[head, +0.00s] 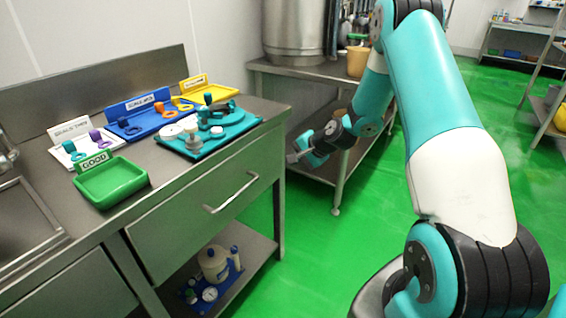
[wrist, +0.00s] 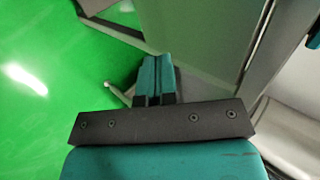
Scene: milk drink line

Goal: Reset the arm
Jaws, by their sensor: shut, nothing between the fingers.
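My teal and white arm reaches up and over at the right of the head view, then folds down toward the middle. My gripper (head: 294,158) hangs over the green floor, to the right of the steel counter's drawer front and apart from it. In the wrist view my gripper (wrist: 157,62) shows its two teal fingers together, shut and empty. Green floor lies at the left of that view, and grey steel surfaces lie behind and to the right of the fingers.
The steel counter (head: 262,104) bears a green GOOD tray (head: 112,184), a blue tray (head: 150,127), a yellow tray (head: 206,97) and a teal fixture board (head: 238,126). A steel table (head: 300,70) with a large pot (head: 292,30) stands behind my gripper. Green floor (head: 300,240) is open below.

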